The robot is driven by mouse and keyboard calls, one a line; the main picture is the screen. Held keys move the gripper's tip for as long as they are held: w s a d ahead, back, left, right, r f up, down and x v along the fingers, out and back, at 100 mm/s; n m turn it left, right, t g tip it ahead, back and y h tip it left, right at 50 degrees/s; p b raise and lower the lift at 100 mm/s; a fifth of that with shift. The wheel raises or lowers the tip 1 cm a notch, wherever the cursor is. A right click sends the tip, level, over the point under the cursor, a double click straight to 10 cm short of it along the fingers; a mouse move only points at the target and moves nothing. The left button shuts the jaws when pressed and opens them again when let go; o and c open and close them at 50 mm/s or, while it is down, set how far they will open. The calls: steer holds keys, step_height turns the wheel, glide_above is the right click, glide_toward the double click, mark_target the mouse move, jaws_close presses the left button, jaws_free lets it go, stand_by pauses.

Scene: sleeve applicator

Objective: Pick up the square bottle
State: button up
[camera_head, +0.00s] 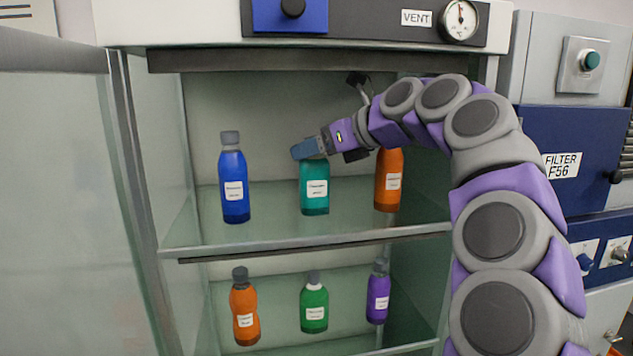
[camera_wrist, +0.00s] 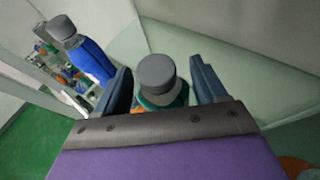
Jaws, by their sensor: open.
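A broad, straight-sided teal bottle (camera_head: 314,190) with a white label stands upright in the middle of the upper shelf; it looks like the square bottle, though its shape is hard to confirm. My gripper (camera_head: 304,150) is at its top and hides its cap in the head view. In the wrist view, my gripper's (camera_wrist: 159,72) two blue fingers are open, one on each side of the bottle's grey cap (camera_wrist: 156,72). A little teal body (camera_wrist: 165,98) shows below the cap. I cannot tell whether the fingers touch it.
On the same shelf (camera_head: 265,238), a blue bottle (camera_head: 234,188) stands left and an orange bottle (camera_head: 389,182) right, partly behind my arm. Orange (camera_head: 244,312), green (camera_head: 314,308) and purple (camera_head: 378,295) bottles stand below. A glass door (camera_head: 60,200) is at left.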

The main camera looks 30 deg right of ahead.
steer(key=shift+w+a+f, duration=0.15)
steer(key=shift+w+a, duration=0.3)
steer(key=shift+a, duration=0.3)
steer(key=shift+d, duration=1)
steer(key=c, duration=0.6)
steer(key=shift+s+a, duration=0.1)
steer(key=shift+a, duration=0.45)
jaws_close()
